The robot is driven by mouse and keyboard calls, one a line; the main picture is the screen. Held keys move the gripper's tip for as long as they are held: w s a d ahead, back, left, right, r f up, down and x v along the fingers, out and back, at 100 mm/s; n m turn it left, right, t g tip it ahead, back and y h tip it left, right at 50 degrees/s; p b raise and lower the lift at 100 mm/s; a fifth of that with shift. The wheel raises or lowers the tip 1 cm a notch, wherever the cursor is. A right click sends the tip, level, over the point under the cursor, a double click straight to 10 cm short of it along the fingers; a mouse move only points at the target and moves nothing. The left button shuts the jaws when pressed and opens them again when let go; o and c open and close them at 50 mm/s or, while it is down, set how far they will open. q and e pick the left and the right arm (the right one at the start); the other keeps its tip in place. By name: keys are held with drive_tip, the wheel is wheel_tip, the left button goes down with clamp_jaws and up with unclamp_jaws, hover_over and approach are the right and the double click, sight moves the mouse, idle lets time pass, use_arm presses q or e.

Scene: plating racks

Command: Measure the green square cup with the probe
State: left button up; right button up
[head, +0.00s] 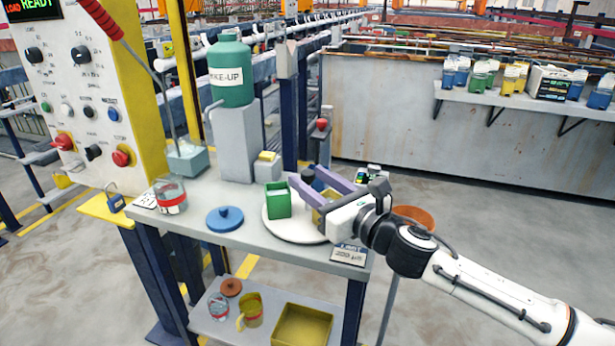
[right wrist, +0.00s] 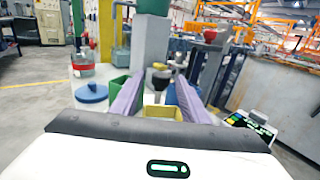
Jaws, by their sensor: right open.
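The green square cup (head: 277,200) stands upright on a round white plate (head: 288,230) on the grey bench; in the right wrist view the cup (right wrist: 118,80) is left of the fingers, partly hidden. My right gripper (head: 304,173) is open, its purple fingers reaching over the plate just right of the cup. A dark upright object (right wrist: 161,78) shows between the fingertips, apart from them as far as I can see; I cannot tell if it is the probe. A red-handled rod (head: 103,20) slants down beside the panel into a pale blue container (head: 190,162). My left gripper is not in view.
A yellow square cup (head: 322,214) is under my right fingers, partly hidden. Behind, a grey block (head: 238,140) carries the green MAKE-UP tank (head: 231,72). A small sign (head: 349,254) lies at the front edge.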

drive_tip(key=shift+x, duration=1.05)
clamp_jaws()
drive_tip(key=shift+d, duration=0.1)
